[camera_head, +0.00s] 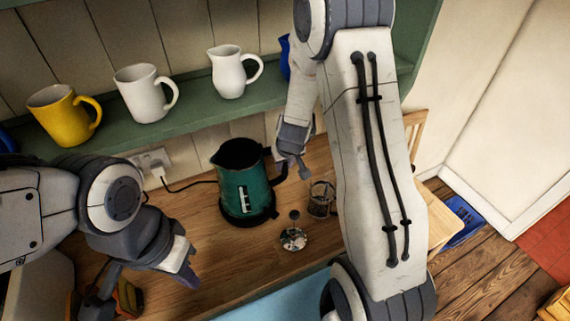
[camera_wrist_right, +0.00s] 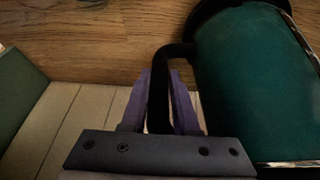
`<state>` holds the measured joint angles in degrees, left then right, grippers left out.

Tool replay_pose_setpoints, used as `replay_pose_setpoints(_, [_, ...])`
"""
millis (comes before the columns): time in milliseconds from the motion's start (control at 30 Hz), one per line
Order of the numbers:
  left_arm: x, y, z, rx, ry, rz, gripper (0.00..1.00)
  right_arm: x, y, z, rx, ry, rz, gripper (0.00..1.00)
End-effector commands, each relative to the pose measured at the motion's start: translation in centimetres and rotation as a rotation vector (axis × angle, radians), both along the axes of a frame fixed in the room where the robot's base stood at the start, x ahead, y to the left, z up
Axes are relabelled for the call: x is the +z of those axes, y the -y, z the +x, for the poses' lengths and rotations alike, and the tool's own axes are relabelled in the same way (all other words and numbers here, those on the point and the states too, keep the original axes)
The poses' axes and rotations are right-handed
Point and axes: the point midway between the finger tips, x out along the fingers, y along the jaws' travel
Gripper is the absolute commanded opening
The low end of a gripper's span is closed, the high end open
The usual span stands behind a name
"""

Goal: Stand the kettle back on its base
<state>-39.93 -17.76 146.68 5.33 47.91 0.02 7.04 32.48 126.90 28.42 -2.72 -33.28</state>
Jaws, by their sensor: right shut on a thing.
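The green kettle (camera_head: 240,185) with a black rim and handle stands upright at the back of the wooden counter. The black base (camera_head: 248,218) shows under it, with a cord running to the wall socket. I cannot tell whether the kettle is fully seated or slightly above the base. My right gripper (camera_head: 291,168) is at the handle on the kettle's right side. In the right wrist view its purple fingers (camera_wrist_right: 172,105) are shut around the black handle (camera_wrist_right: 160,100), beside the green body (camera_wrist_right: 255,80). My left gripper (camera_head: 182,268) is at the lower left, apart from the kettle; its opening is unclear.
A glass jar (camera_head: 321,199) and a small patterned round item (camera_head: 293,238) sit right of the kettle. A shelf (camera_head: 190,115) above carries a yellow mug (camera_head: 64,115), a white mug (camera_head: 145,93) and a white jug (camera_head: 229,74). Counter left of the kettle is clear.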

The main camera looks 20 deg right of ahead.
Motion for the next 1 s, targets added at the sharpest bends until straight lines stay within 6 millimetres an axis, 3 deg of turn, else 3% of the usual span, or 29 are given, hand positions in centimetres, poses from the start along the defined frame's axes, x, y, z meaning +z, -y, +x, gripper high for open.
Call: replay_pose_setpoints(1000, [-0.9,0.0,0.0,0.000,0.000,0.000,0.00,-0.8,0.0,0.2,-0.002,0.005,0.000,0.00])
